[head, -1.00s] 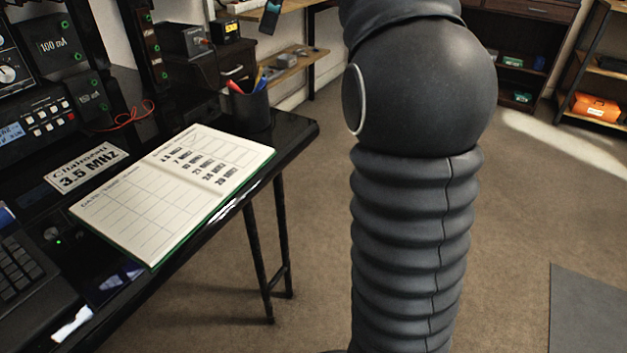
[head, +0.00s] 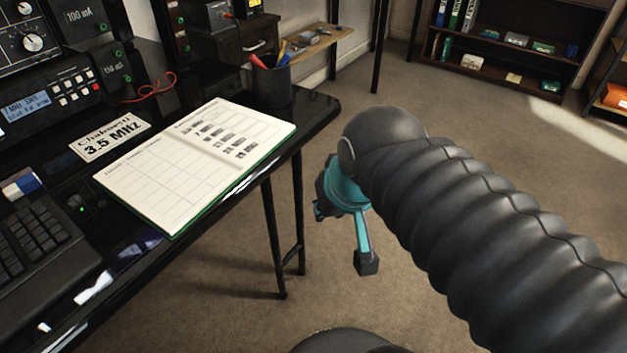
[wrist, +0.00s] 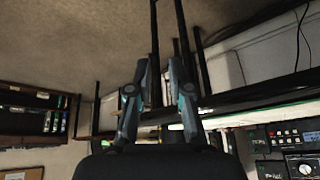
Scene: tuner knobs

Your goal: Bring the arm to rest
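My arm (head: 490,215), covered in ribbed dark grey sleeving, reaches in from the lower right of the head view. It bends at a rounded joint near the middle. My gripper (head: 343,238), teal with dark fingertips, hangs beyond that joint, above the carpet and to the right of the desk; part of it is hidden by the joint. In the wrist view my gripper (wrist: 159,75) has its two fingers apart with nothing between them. It touches nothing that I can see.
The black desk (head: 318,112) fills the left, with an open logbook (head: 190,165), a "3.5 MHz" card (head: 108,136), a keyboard (head: 38,240), a pen cup (head: 270,84) and radio gear (head: 60,100). A bookcase (head: 500,45) stands at the back. Carpet between is clear.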

